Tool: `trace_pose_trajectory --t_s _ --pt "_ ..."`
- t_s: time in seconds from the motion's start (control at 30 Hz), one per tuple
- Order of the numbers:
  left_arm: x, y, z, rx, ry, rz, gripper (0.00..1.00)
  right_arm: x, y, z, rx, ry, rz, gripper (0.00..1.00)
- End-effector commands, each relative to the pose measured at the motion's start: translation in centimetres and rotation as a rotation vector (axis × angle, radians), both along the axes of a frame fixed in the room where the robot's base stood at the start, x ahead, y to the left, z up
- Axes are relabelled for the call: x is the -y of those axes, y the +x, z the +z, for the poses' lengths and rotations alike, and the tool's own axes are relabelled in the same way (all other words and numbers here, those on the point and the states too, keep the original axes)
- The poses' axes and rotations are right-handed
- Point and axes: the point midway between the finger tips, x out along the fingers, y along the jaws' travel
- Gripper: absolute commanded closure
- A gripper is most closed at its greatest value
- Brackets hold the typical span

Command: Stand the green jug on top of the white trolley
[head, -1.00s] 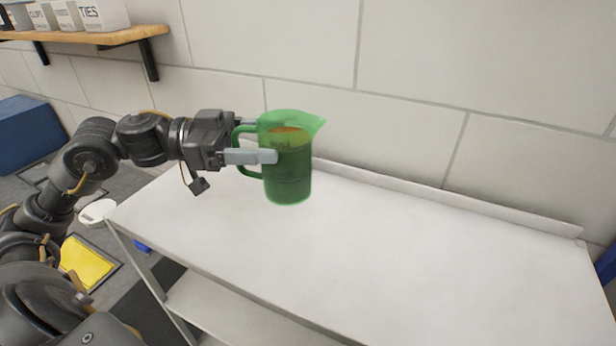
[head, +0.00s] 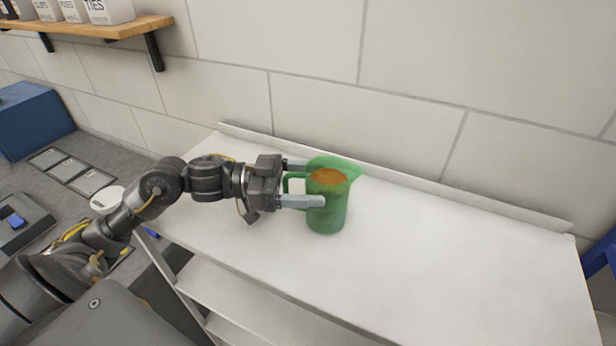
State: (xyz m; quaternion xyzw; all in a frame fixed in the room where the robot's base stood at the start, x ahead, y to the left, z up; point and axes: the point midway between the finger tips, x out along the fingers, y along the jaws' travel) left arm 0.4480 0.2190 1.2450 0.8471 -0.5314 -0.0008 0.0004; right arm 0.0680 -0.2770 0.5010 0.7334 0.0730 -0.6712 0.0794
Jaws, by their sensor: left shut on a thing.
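The green jug (head: 328,212) is see-through, with an orange-brown content showing inside. It is upright over the middle left of the white trolley's top (head: 430,262). Its handle is on the left and its spout points right. My left gripper (head: 314,183) is shut on the jug from the left, with one finger along its near side and the other behind its rim. I cannot tell whether the jug's base touches the trolley top or is just above it. My right gripper is not in view.
The trolley top is clear on the right, with a raised lip (head: 420,183) along the wall. A lower shelf (head: 235,300) shows below. A wooden wall shelf (head: 95,28) with white boxes is at upper left. A blue box (head: 35,120) stands at far left.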

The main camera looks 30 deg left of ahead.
Motion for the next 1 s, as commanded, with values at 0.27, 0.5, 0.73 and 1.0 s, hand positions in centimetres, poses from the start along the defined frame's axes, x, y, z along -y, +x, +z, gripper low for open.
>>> trace_pose_trajectory --t_s 0.27,0.5,0.73,1.0 --pt "0.0 0.0 0.0 0.004 -0.001 0.0 0.73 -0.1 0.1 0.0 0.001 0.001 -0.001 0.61" --pt "0.0 0.0 -0.4 0.001 0.0 0.0 0.12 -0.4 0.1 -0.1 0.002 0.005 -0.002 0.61" --pt "0.0 0.0 -0.4 0.001 0.0 0.0 0.06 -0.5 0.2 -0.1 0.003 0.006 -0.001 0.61" --pt "-1.1 -0.5 -0.6 -0.001 0.003 0.004 0.06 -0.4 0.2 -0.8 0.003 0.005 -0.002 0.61"
